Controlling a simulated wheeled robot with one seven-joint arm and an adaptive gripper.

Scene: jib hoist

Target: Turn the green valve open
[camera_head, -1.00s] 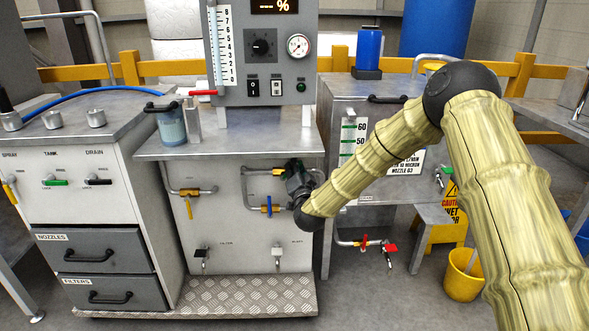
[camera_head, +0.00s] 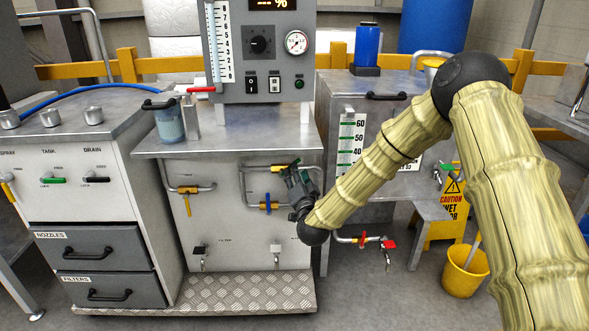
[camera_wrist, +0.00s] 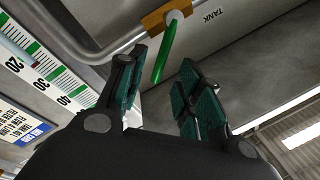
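The green valve handle (camera_wrist: 165,50) hangs from a brass valve body (camera_wrist: 168,16) on a grey pipe in the wrist view, beside a TANK label. In the head view the brass body (camera_head: 280,167) shows on the upper pipe of the middle cabinet; its green handle is hard to make out behind my fingers. My gripper (camera_wrist: 165,92) is open, its two green-padded fingers on either side of the handle's free end. Whether a finger touches the handle I cannot tell. My gripper (camera_head: 299,174) also shows in the head view, tilted up toward the valve.
A blue-handled valve (camera_head: 267,208) sits on the pipe just below left. A yellow-handled valve (camera_head: 187,205) is further left. A red-handled valve (camera_head: 363,242) is low on the right. A green-marked level gauge (camera_head: 350,140) stands close right of my gripper.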

